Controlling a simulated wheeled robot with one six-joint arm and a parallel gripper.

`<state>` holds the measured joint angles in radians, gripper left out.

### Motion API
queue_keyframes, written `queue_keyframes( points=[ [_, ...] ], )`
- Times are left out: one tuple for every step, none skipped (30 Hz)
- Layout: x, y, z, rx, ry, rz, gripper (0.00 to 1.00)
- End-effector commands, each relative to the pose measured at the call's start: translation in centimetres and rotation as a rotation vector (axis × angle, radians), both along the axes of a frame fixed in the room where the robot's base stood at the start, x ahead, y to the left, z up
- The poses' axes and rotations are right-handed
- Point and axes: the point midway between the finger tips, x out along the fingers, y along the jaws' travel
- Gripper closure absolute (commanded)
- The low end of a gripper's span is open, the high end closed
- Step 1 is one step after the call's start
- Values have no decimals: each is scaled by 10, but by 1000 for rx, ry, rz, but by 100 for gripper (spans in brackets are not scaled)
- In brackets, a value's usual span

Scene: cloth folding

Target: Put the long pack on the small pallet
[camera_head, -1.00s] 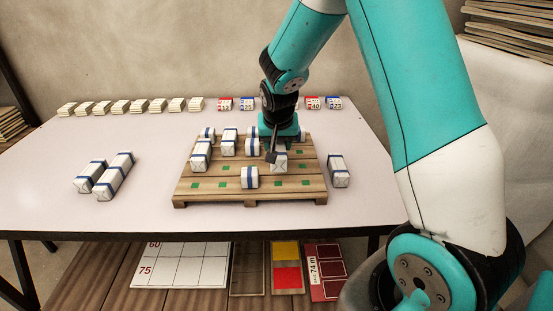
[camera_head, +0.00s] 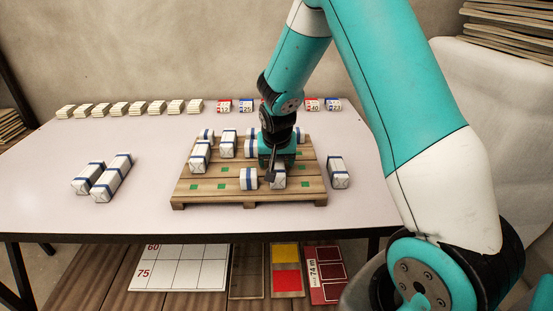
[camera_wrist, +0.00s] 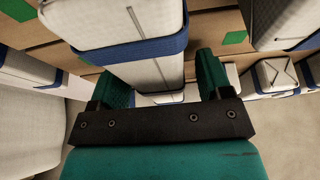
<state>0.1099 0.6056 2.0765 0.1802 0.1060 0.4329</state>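The small pallet (camera_head: 205,191) is a slatted wooden pallet in the middle of the table, with green marks and several white, blue-banded packs on it. My gripper (camera_head: 271,178) is low over the pallet's front right, at a white pack (camera_head: 279,182). In the wrist view its fingers (camera_wrist: 164,82) are apart on either side of a long white pack with a blue band (camera_wrist: 140,50). A gap shows at the right finger; contact at the left is unclear. At the left of the table lie a shorter pack (camera_head: 86,178) and a longer pack (camera_head: 113,178).
Another white pack (camera_head: 338,172) lies on the table just right of the pallet. Stacked pale blocks (camera_head: 112,108) and red and blue number cards (camera_head: 224,105) line the back edge. Bare tabletop shows between the left packs and the pallet.

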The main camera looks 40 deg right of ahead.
Motion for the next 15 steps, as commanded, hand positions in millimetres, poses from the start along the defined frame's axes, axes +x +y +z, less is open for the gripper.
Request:
queue_keyframes(
  points=[
    [0,0,0,0,0,0,28],
    [0,0,0,0,0,0,28],
    [0,0,0,0,0,0,28],
    [0,0,1,0,0,0,28],
    [0,0,3,0,0,0,28],
    [0,0,6,0,-1,0,28],
    [-1,1,8,0,-2,0,28],
    [-2,2,12,-1,-3,0,28],
    [-4,3,18,0,-4,1,28],
    [-6,4,23,0,-4,1,28],
    [-8,6,29,-1,-4,1,28],
    [-10,8,37,-1,-6,1,28],
    [-12,9,44,0,-5,1,28],
    [-15,11,51,-1,-6,1,28],
    [-18,13,59,0,-5,1,28]
  ],
)
